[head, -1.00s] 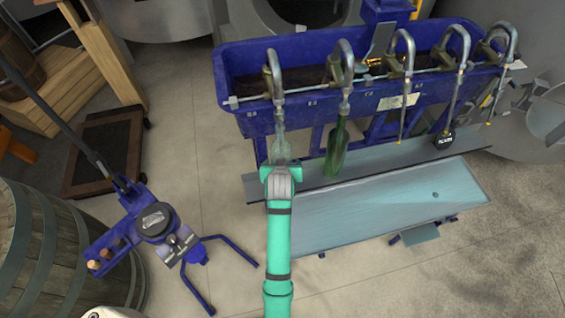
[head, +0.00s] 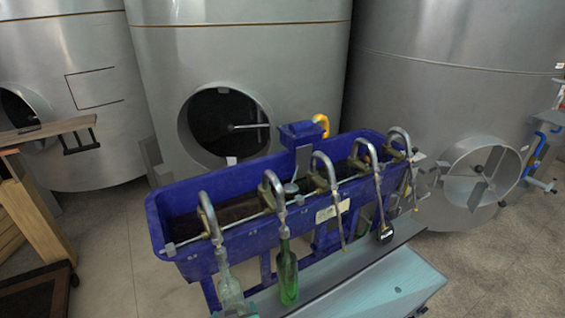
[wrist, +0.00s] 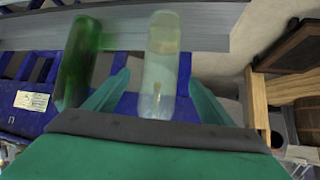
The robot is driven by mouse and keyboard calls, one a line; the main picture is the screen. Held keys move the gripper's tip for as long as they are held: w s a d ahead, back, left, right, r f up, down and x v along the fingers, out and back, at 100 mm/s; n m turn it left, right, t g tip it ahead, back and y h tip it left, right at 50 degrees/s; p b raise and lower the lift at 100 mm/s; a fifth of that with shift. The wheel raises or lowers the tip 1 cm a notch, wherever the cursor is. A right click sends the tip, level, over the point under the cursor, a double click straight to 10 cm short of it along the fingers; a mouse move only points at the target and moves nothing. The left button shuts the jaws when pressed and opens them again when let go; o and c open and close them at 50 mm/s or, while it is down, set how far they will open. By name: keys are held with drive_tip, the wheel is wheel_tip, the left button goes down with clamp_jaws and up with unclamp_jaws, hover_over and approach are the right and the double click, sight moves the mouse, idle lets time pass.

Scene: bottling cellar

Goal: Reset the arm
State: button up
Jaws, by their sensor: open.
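A green bottle (wrist: 80,55) is beside the left finger. In the head view, the clear bottle (head: 230,292) is upright under the leftmost spout and the green bottle (head: 287,275) under the second spout.
A blue filler trough (head: 185,262) with several curved metal spouts stands over a grey shelf (head: 385,290). Large steel tanks (head: 240,50) stand close behind. A wooden stand (head: 40,210) is at the left. Floor (head: 115,270) shows free left of the trough.

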drive_tip(key=s+d+f+m+t, duration=0.1)
drive_tip(key=s+d+f+t, duration=0.15)
drive_tip(key=s+d, duration=0.35)
drive_tip(key=s+d+f+m+t, duration=0.1)
drive_tip(key=s+d+f, duration=0.25)
drive_tip(key=s, duration=0.55)
drive_tip(key=s+d+r+m+t+h, duration=0.1)
drive_tip(key=s+d+r, duration=0.2)
drive_tip(key=s+r, duration=0.2)
drive_tip(key=s+d+r+m+t+h, duration=0.1)
drive_tip(key=s+d+r, duration=0.3)
drive_tip(key=s, duration=0.8)
drive_tip(key=shift+d+r+t+h, duration=0.2)
drive_tip(key=shift+r+t+h, duration=0.2)
drive_tip(key=shift+r+t, duration=0.15)
drive_tip(key=shift+s, duration=0.15)
drive_tip(key=shift+s, duration=0.1)
